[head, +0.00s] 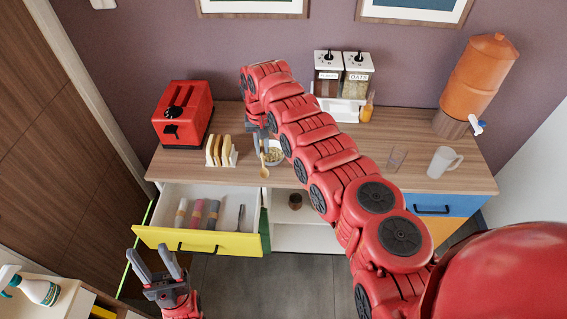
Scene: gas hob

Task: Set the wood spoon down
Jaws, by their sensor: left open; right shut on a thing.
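The wood spoon (264,171) shows in the head view by the counter's front edge, just left of a small bowl (276,155) with greenish contents. My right gripper (259,137), partly hidden by its own arm, is shut on the spoon's upper part. The spoon hangs bowl end down; I cannot tell whether it touches the counter. My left gripper (158,266) is open and empty, low at the left, in front of the open drawer.
A yellow-fronted drawer (160,237) stands open below. Counter right of centre is mostly clear.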

